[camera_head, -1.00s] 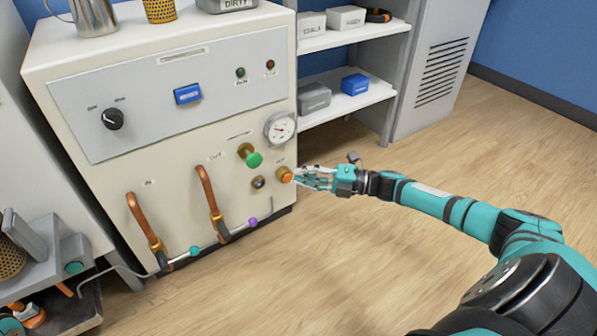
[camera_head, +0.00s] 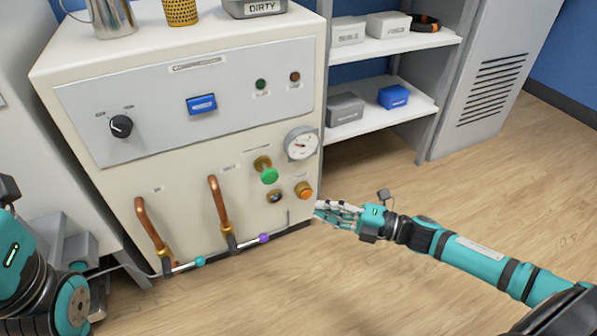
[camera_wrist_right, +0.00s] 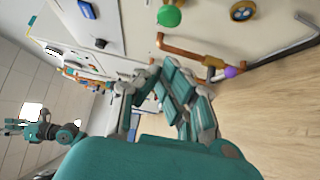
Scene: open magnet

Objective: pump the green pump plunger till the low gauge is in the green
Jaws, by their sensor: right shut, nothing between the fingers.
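The green pump plunger (camera_head: 269,175) sticks out of a brass collar on the front of the white compressor cabinet (camera_head: 75,70). It also shows at the top of the right wrist view (camera_wrist_right: 169,16). The round gauge (camera_head: 301,143) is up and to the right of the plunger; its dial is too small to read. My right gripper (camera_head: 322,212) is shut and empty, below and right of the plunger, apart from it. It also shows in the right wrist view (camera_wrist_right: 182,98). My left arm shows at the left edge of the head view, but its fingers are not in view there.
An orange knob (camera_head: 304,190) sits right of the plunger, above my right gripper. Copper pipes (camera_head: 219,205) with teal and purple-ended levers stand out at the lower front. Shelves (camera_head: 385,120) with boxes are at the right. Open wooden floor lies in front.

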